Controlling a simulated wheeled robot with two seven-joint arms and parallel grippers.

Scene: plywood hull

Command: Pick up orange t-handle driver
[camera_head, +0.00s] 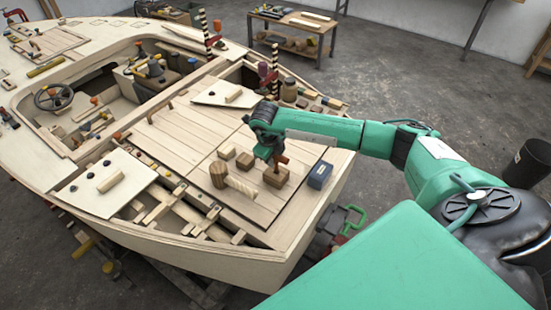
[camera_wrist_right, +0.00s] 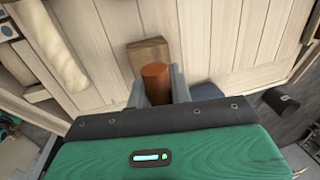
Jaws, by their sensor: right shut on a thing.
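The orange t-handle driver (camera_wrist_right: 155,78) shows in the right wrist view as an orange-brown rounded handle between my two grey fingers. My right gripper (camera_wrist_right: 158,88) is shut on it. In the head view my right gripper (camera_head: 272,153) reaches down over the boat deck, and a small orange-brown part of the driver (camera_head: 282,160) shows beside it. The driver is right above or at a brown wooden block (camera_head: 276,177); I cannot tell whether they touch. The block also shows in the wrist view (camera_wrist_right: 147,51). The driver's lower part is hidden. My left gripper is not in view.
A wooden mallet (camera_head: 220,176) lies left of the block on the planked deck (camera_head: 180,130). Smaller wooden blocks (camera_head: 245,160) stand behind it. A blue-grey box (camera_head: 320,175) is close on the right, near the hull edge. Deck openings lie to the left.

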